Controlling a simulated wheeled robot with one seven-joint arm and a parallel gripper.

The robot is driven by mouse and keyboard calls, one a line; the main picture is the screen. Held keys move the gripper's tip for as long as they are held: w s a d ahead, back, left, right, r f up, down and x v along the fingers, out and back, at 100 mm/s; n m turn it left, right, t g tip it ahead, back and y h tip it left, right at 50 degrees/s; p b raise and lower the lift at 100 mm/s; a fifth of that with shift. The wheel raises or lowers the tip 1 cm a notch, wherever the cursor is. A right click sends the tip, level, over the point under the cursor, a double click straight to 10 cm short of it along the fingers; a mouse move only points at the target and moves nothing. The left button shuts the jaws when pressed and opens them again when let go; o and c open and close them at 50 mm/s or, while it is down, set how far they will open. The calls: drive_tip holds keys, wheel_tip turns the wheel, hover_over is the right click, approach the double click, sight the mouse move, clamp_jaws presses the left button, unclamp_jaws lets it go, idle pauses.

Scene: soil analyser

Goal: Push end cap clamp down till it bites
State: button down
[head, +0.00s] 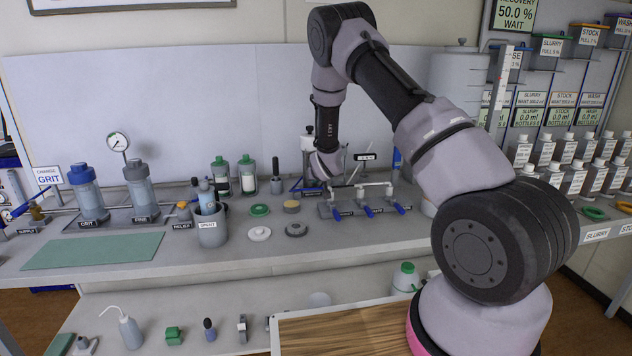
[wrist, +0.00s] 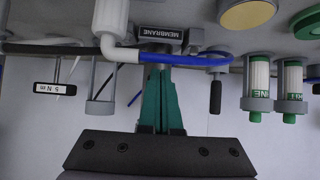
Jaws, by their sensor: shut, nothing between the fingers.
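In the wrist view my gripper (wrist: 160,70) has its green fingers together and empty. Their tips are at a blue bar (wrist: 172,57), which looks like the clamp's lever; whether they touch it is unclear. The bar lies level beside the block labelled MEMBRANE (wrist: 160,33). A white cylinder (wrist: 110,20) with a pale elbow pipe is just left of the fingertips. In the head view my wrist is over the back of the bench beside the white-topped membrane column (head: 308,146), and my fingers are hidden. Whether the clamp bites cannot be told.
A black-handled upright tool (wrist: 215,97) stands right of the fingers. Green-capped bottles (head: 247,174) stand to its left in the head view. A blue-handled valve manifold (head: 368,208) is close in front of my wrist. A 5 N m sign (wrist: 55,88) is left.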

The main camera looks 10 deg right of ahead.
drive_tip(key=s, duration=1)
drive_tip(key=s+d+r+m+g, duration=0.15)
drive_tip(key=s+r, duration=0.25)
drive_tip(key=r, duration=0.5)
drive_tip(key=s+d+r+m, duration=0.15)
drive_tip(key=s+r, duration=0.25)
drive_tip(key=r, duration=0.5)
drive_tip(key=s+d+r+g, duration=0.15)
drive_tip(key=s+r, duration=0.25)
drive_tip(key=r, duration=0.5)
drive_tip(key=s+r, duration=0.3)
drive_tip(key=s, duration=0.5)
drive_tip(key=s+d+r+y, duration=0.1)
drive_tip(key=s+r, duration=0.3)
drive_tip(key=s, duration=0.5)
drive_tip(key=s+r+m+y, duration=0.1)
drive_tip(key=s+r, duration=0.2)
drive_tip(key=s, duration=0.6)
drive_tip(key=shift+s+d+r+g, duration=0.15)
drive_tip(key=shift+s+r+g, duration=0.1)
drive_tip(key=shift+r+g, duration=0.05)
